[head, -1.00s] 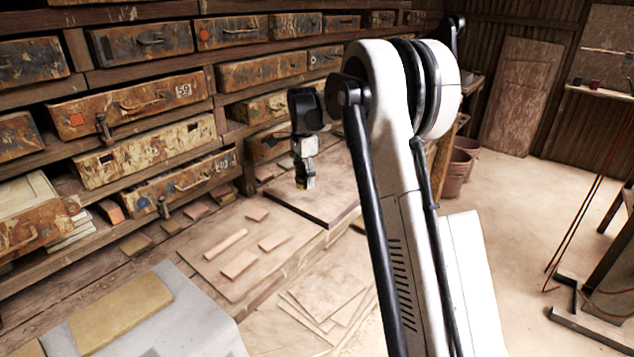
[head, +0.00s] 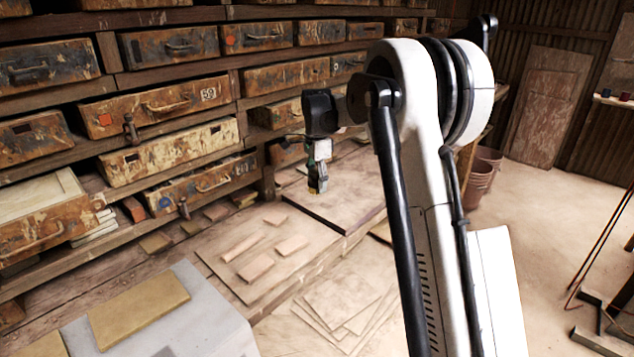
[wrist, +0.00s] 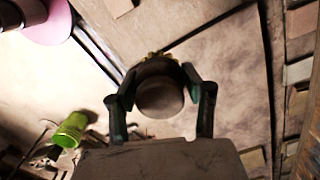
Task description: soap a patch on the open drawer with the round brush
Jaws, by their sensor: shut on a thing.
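My gripper (head: 317,183) hangs over the low wooden platform, pointing down. In the wrist view my gripper (wrist: 160,82) has its two dark fingers closed on the round brush (wrist: 160,97), seen as a rounded brown knob with yellowish bristles partly showing beyond it. In the head view the brush is small, with a yellow tip, and mostly hidden by the gripper. A rusty, worn drawer (head: 38,236) stands pulled out at the far left, with a pale framed panel on top. The gripper is well to the right of it. No soap patch can be made out on it.
Rows of rusty drawers, such as the one marked 59 (head: 155,107), fill the wall. Several tiles lie on a board (head: 235,262). A grey table (head: 200,320) with a tan slab (head: 138,306) is in front. The floor at right is mostly clear.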

